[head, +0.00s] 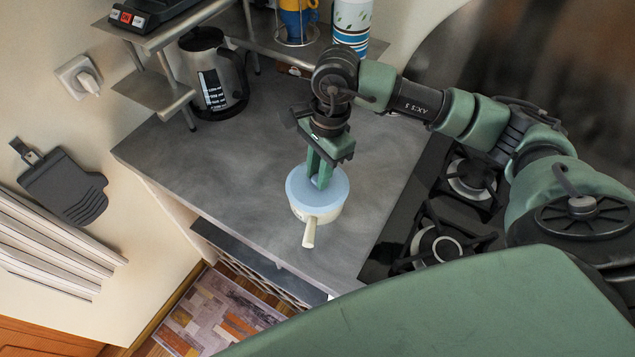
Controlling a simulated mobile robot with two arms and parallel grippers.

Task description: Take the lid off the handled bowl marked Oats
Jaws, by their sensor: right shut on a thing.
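A white handled bowl (328,215) stands on the grey counter, its handle (309,233) pointing toward the front edge. A light blue lid (302,190) lies over the bowl's top. My right gripper (320,180) reaches down from above and is shut on the lid near its middle; the fingers hide the part they grip. I cannot tell whether the lid is still touching the rim all round. No marking can be read on the bowl. My left gripper is not in view.
The grey counter (210,165) is clear left of the bowl. A gas hob (445,225) lies to the right. A patterned cup (352,25) and a mug rack (297,25) are at the back.

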